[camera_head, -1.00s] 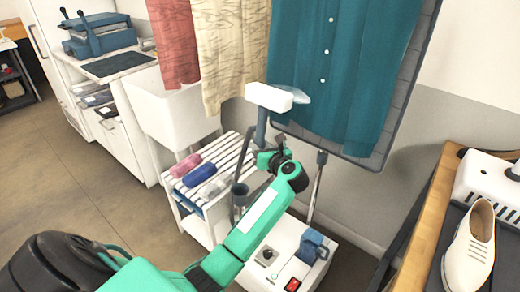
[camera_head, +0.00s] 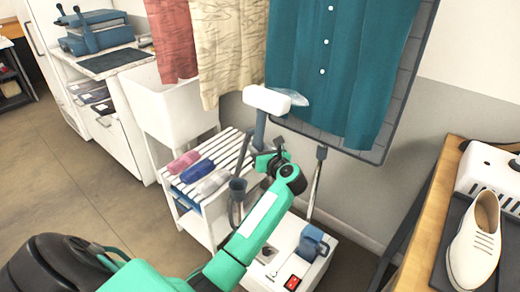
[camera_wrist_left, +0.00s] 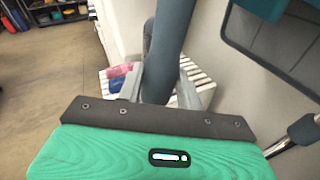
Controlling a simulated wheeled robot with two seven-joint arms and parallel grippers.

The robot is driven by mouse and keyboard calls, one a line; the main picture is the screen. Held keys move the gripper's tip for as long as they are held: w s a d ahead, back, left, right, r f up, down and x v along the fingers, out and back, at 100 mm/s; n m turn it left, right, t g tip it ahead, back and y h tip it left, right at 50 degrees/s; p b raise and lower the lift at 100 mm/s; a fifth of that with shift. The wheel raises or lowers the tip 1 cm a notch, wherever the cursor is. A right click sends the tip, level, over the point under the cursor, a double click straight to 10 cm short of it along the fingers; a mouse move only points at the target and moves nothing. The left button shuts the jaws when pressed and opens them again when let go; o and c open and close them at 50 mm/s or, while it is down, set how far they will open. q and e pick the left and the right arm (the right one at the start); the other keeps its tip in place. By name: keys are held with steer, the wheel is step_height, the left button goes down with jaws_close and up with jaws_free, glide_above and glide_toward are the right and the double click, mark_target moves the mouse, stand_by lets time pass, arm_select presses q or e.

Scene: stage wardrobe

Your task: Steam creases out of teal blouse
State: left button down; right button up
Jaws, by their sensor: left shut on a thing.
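The teal blouse (camera_head: 345,65) hangs buttoned against a dark-framed grey board at the upper right of the head view. Only its lower part shows, and a corner of it shows in the left wrist view (camera_wrist_left: 266,5). The steamer head (camera_head: 268,100) is white with a clear front and a grey-blue handle. It is in front of the blouse's lower left edge. My left gripper (camera_head: 268,158) is shut on the steamer handle, which also fills the middle of the left wrist view (camera_wrist_left: 168,50). Whether the steamer head touches the blouse I cannot tell. My right gripper is not in view.
The white steamer base (camera_head: 283,262) with a red switch stands below my left arm. A slatted rack (camera_head: 222,150) holds rolled cloths. Red (camera_head: 172,40) and cream (camera_head: 235,50) garments hang left of the blouse. A wooden table (camera_head: 425,225) with a shoe (camera_head: 475,245) is at right.

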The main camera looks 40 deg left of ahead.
arm_select(q)
steer(key=shift+f+b, duration=1.1)
steer(key=shift+f, duration=0.45)
steer(key=shift+s, duration=0.1)
steer(key=shift+s+a+p, duration=0.2)
steer(key=shift+s+p, duration=1)
steer(key=shift+s, duration=1.75)
